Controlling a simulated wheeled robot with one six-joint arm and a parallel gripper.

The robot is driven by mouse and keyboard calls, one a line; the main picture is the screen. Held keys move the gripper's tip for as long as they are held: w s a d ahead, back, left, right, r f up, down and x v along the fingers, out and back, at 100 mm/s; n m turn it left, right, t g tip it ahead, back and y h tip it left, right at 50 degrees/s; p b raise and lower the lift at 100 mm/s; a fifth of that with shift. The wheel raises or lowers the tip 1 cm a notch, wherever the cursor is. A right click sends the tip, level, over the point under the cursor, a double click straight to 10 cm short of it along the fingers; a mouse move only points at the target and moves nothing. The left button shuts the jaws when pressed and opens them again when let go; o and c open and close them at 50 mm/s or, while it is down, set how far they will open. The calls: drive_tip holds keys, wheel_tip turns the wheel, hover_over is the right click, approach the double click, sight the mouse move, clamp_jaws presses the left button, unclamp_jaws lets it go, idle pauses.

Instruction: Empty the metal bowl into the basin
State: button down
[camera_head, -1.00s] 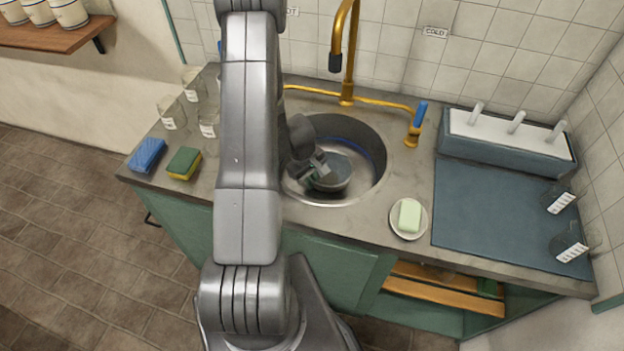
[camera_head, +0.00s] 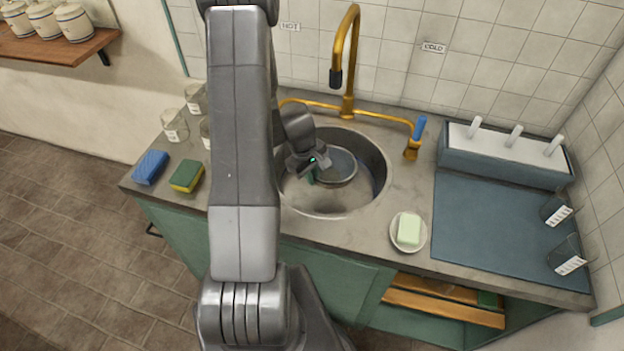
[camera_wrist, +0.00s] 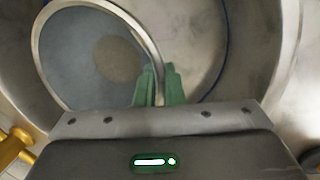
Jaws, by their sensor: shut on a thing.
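The metal bowl (camera_head: 340,165) is inside the round basin (camera_head: 318,208), toward its back. My gripper (camera_head: 314,174) is shut on the bowl's rim. In the wrist view the green fingertips (camera_wrist: 160,86) sit on either side of the rim of the bowl (camera_wrist: 85,45). The bowl's inside is blue-grey with a round tan patch; I cannot tell whether any liquid is in it. Its exact tilt, and whether it touches the basin, are unclear. The basin wall (camera_wrist: 262,50) curves around it on the right in the wrist view.
A brass faucet (camera_head: 348,60) rises behind the basin, with a blue-handled tap (camera_head: 418,130) at right. A soap dish (camera_head: 408,232) stands right of the basin. Sponges (camera_head: 186,176) and glass jars (camera_head: 174,125) are on the left. A blue-grey mat (camera_head: 490,225) lies at right.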

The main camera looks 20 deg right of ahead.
drive_tip(key=shift+r, duration=0.75)
drive_tip(key=shift+d+r+y+p, duration=0.1)
drive_tip(key=shift+r+y+p, duration=0.2)
drive_tip(key=shift+p, duration=0.55)
drive_tip(key=shift+y+p, duration=0.3)
drive_tip(key=shift+p, duration=0.65)
drive_tip(key=shift+f, duration=0.15)
drive_tip(key=shift+y, duration=0.3)
drive_tip(key=shift+g+y, duration=0.6)
drive_tip(key=shift+y, duration=1)
drive_tip(key=shift+b, duration=0.4)
